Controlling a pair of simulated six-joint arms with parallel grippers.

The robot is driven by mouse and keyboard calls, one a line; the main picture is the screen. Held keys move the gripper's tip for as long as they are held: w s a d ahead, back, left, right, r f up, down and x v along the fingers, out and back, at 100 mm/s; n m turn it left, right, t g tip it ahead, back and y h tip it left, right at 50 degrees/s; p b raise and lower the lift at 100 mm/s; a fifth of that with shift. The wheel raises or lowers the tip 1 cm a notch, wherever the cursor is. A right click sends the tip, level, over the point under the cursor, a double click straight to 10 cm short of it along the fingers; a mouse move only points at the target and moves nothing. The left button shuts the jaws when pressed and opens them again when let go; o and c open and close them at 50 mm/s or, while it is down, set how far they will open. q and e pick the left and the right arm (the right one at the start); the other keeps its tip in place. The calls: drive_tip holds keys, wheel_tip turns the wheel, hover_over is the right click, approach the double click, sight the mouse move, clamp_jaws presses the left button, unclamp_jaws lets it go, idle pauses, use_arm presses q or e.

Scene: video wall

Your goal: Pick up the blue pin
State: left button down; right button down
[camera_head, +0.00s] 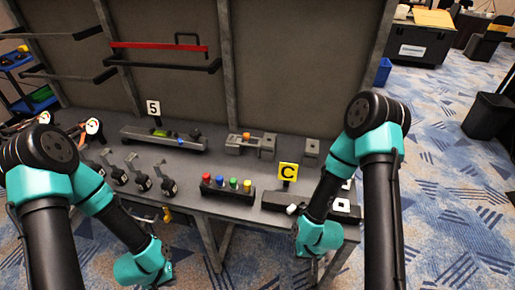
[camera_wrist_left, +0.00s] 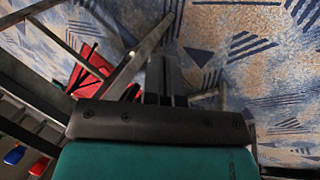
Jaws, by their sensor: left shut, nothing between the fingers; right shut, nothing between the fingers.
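The blue pin (camera_head: 220,181) stands upright in a dark block (camera_head: 228,195) near the table's front edge. It is between a red pin (camera_head: 206,178) and a green pin (camera_head: 233,184), with a yellow pin (camera_head: 247,186) at the right end. A blue piece (camera_wrist_left: 14,155) shows at the lower left of the left wrist view; I cannot tell if it is the same pin. My left gripper (camera_wrist_left: 165,85) is shut and empty, low in front of the table, left of the block. My right gripper (camera_head: 314,264) is shut and empty, mostly hidden by its wrist, right of the block.
Several dark levers (camera_head: 140,180) stand to the left. A fixture with a 5 sign (camera_head: 153,108) is behind. Open carpet (camera_head: 445,200) lies to the right.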

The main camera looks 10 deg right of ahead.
use_arm(q)
drive_tip(key=c, duration=1.8)
unclamp_jaws()
drive_tip(key=o, duration=0.8)
drive_tip(key=w+d+r+m, duration=0.1)
drive_tip(key=w+d+r, duration=0.3)
drive_tip(key=w, duration=0.3)
drive_tip(key=w+d+r+m+g, duration=0.1)
drive_tip(key=w+d+r+m, duration=0.15)
drive_tip(key=w, duration=0.35)
drive_tip(key=w+d+r+m, duration=0.1)
drive_tip(key=w+d+r, duration=0.3)
drive_tip(key=w, duration=0.3)
drive_tip(key=w+d+r+y, duration=0.1)
drive_tip(key=w+d+r, duration=0.1)
drive_tip(key=r, duration=0.4)
drive_tip(key=w+d+r+m+y, duration=0.1)
drive_tip(key=w+d+r, duration=0.2)
drive_tip(key=r, duration=0.4)
drive_tip(key=w+d+r+m+y, duration=0.1)
drive_tip(key=w+d+r, duration=0.2)
drive_tip(key=r, duration=0.4)
drive_tip(key=shift+w+d+r+y, duration=0.25)
drive_tip(key=shift+d+y, duration=0.15)
drive_tip(key=shift+d, duration=0.25)
